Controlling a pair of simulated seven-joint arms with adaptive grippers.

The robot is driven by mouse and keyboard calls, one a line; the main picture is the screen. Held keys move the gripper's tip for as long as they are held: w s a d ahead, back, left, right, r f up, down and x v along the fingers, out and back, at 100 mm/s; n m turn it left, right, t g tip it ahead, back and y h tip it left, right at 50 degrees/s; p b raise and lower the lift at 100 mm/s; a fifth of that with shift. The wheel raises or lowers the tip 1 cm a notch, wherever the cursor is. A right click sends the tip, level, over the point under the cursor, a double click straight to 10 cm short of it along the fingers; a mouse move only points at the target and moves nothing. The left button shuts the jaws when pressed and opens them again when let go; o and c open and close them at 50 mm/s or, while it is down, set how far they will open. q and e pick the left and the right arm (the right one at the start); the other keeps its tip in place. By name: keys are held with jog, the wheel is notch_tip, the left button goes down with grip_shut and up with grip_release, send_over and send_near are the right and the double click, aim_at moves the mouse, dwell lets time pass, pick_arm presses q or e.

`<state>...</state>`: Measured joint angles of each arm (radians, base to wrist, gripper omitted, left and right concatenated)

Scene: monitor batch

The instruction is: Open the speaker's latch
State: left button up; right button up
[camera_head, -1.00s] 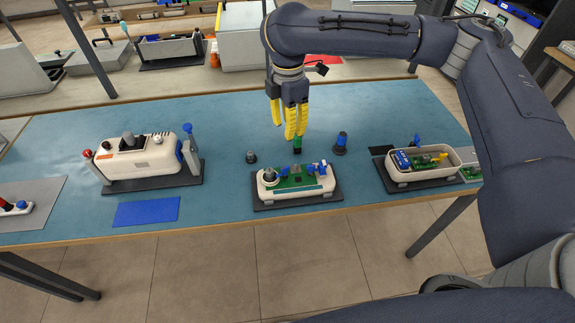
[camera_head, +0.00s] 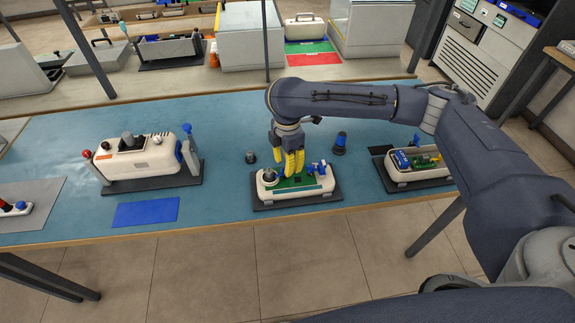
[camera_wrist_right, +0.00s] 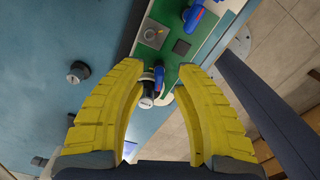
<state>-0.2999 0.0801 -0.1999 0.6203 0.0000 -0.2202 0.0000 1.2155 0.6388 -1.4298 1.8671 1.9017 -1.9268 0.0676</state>
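The open white device (camera_head: 320,192) with a green circuit board sits on a dark mat at the middle of the table. A round grey-and-dark part that looks like the speaker (camera_head: 270,175) is at its left end; it also shows in the right wrist view (camera_wrist_right: 147,98). Beside it is a blue lever (camera_wrist_right: 181,94), apparently its latch. My right gripper (camera_head: 291,172) is over the board just right of the round part. Its yellow fingers are apart in the right wrist view, with the lever and round part between or just below them. Contact cannot be told. My left gripper is out of view.
More blue levers (camera_head: 311,168) stand at the device's right end. A dark blue-topped knob (camera_head: 340,143) and a small dark knob (camera_head: 250,157) stand behind. A closed white device (camera_head: 140,160) is left, an open white case (camera_head: 420,177) right. A blue mat (camera_head: 146,212) lies front left.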

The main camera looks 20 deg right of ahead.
jog(key=shift+f, duration=0.65)
jog(key=shift+o, duration=0.2)
grip_shut()
